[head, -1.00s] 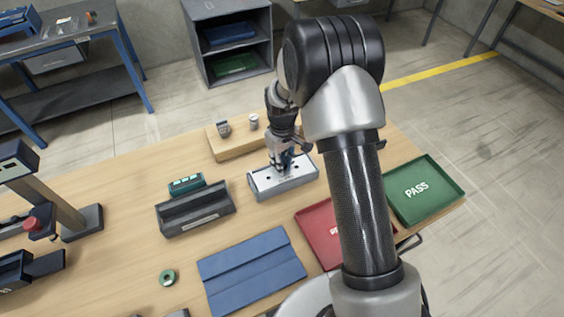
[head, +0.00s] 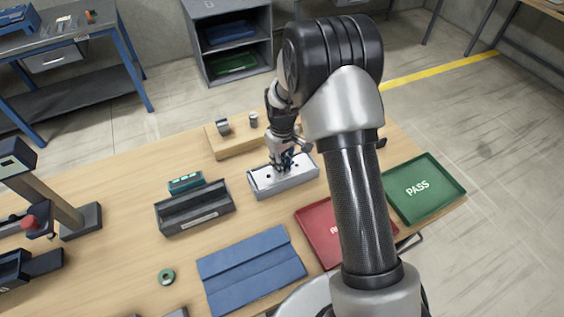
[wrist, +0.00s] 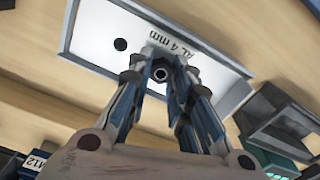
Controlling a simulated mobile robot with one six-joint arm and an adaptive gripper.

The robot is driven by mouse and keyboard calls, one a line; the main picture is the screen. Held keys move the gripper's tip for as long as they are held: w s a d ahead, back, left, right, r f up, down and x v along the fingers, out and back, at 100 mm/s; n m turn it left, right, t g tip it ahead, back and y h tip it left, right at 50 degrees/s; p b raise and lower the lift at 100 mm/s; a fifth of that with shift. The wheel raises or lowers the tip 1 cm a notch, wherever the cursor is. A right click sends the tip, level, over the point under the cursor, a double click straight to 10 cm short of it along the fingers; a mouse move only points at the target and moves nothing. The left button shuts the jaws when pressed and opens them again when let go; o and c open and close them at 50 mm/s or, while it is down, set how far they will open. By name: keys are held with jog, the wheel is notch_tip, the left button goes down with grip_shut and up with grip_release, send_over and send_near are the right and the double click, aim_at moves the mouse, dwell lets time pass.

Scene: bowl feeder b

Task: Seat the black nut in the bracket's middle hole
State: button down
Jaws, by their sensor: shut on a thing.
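The bracket (head: 284,184) is a pale, box-like part with dark holes in its top, near the far middle of the table. In the wrist view its white top (wrist: 205,62) carries the print "AL 4 mm" and one dark open hole. My gripper (head: 283,168) points down over the bracket's middle. In the wrist view my gripper (wrist: 160,68) is shut on a small dark ring, the black nut (wrist: 160,74). The middle hole is hidden behind the fingers and nut. I cannot tell whether the nut touches the bracket.
A wooden block (head: 232,143) with small metal parts stands behind the bracket. A dark grey bin (head: 195,210) is to its left, a red tray (head: 318,222) in front, partly behind my arm. A green PASS tray (head: 425,190) lies right, a blue mat (head: 250,270) front.

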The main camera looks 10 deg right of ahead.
jog(key=shift+f, duration=0.25)
jog(key=c, duration=1.4)
grip_release()
jog(key=shift+o, duration=0.2)
notch_tip(320, 180, up, 12)
